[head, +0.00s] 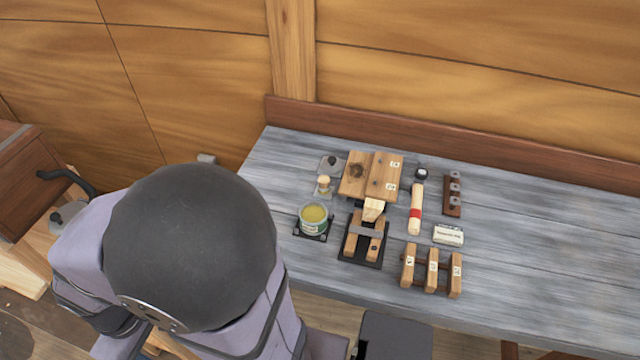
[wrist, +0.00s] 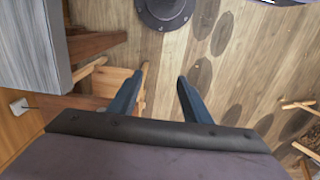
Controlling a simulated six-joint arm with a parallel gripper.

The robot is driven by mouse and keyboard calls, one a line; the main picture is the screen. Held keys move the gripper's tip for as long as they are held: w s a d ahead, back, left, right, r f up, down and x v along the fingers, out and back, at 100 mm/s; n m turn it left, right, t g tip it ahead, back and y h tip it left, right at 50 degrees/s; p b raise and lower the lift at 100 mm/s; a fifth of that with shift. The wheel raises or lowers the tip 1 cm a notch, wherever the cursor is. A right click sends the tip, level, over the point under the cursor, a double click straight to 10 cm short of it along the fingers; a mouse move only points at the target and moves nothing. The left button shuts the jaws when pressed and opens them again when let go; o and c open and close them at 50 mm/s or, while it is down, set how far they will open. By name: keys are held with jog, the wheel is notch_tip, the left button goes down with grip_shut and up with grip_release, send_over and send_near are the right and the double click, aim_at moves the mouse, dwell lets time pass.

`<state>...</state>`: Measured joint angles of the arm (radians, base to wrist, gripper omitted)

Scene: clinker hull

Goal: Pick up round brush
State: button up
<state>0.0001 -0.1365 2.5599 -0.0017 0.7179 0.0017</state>
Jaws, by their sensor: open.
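My gripper (wrist: 162,76) shows in the wrist view with its two blue fingers apart and nothing between them. It is over the wooden floor, away from the bench top; in the head view my own arm hides it. On the grey bench (head: 550,235), a pale handle with a red band (head: 415,212) lies lengthwise, with a dark round end at the back; this may be the round brush. A small upright pale piece (head: 323,184) stands behind an open tin (head: 313,218) of yellowish contents. I cannot tell for certain which is the brush.
Wooden blocks (head: 384,172), a black-based wooden rack (head: 365,238), a three-block stand (head: 431,268), a dark strip (head: 453,195) and a label card (head: 448,235) crowd around. The bench's right side is clear. Its edge (wrist: 62,40) is at left in the wrist view.

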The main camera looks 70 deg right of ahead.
dwell(0.4)
jog(key=shift+c, duration=1)
